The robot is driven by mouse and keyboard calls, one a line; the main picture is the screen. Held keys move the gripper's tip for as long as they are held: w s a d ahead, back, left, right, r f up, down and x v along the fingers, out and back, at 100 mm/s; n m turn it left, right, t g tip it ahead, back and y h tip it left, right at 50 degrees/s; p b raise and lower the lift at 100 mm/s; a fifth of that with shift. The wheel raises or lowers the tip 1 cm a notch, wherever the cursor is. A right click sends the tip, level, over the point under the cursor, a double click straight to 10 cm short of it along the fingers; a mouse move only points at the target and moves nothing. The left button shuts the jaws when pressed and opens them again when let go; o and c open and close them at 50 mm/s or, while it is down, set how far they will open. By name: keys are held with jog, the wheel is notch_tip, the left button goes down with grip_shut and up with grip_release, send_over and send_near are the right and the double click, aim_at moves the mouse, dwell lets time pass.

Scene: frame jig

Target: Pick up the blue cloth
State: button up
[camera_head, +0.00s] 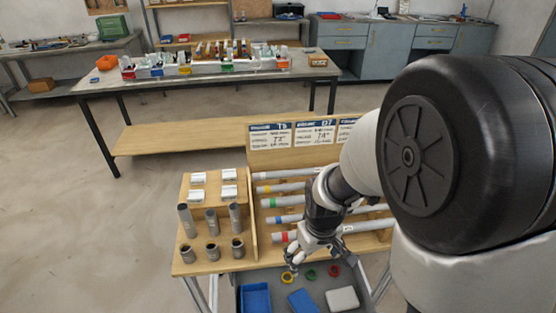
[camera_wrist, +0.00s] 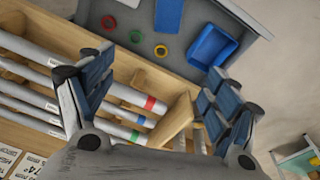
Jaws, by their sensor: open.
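The blue cloth (camera_head: 302,301) lies flat in the grey tray at the front of the stand, between a blue bin (camera_head: 255,298) and a white block (camera_head: 342,298). In the wrist view the cloth (camera_wrist: 169,14) is at the top edge and partly cut off, beside the blue bin (camera_wrist: 211,46). My gripper (camera_head: 314,260) is open and empty, above the stand's front edge and behind the cloth. In the wrist view its fingers (camera_wrist: 160,72) are spread wide, apart from the cloth, with the wooden rack's edge between them.
Red (camera_head: 333,271), green (camera_head: 310,274) and yellow (camera_head: 289,277) rings lie in the grey tray (camera_wrist: 270,28) near the cloth. Grey tubes with coloured bands (camera_wrist: 150,103) lie in the wooden rack below my gripper. Metal cups (camera_head: 212,251) stand on the left.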

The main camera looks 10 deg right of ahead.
notch_tip(320, 180, down, 10)
jog(key=n+g+p, duration=0.1)
jog(key=p, duration=0.2)
jog(key=b, duration=0.4)
send_over(304, 304)
jog(key=f, duration=1.2)
jog(key=shift+w+d+f, duration=0.2)
jog(key=shift+w+f, duration=0.15)
jog(key=shift+f, duration=0.05)
jog(key=shift+s+a+f+b, duration=0.15)
jog(key=shift+f+b, duration=0.75)
jog(key=shift+f, duration=0.45)
jog(key=shift+s+a+f+b, duration=0.1)
jog(key=shift+f+b, duration=0.8)
jog(key=shift+f, duration=0.45)
jog(key=shift+r, duration=0.1)
jog(key=shift+c, duration=0.6)
jog(key=c, duration=1)
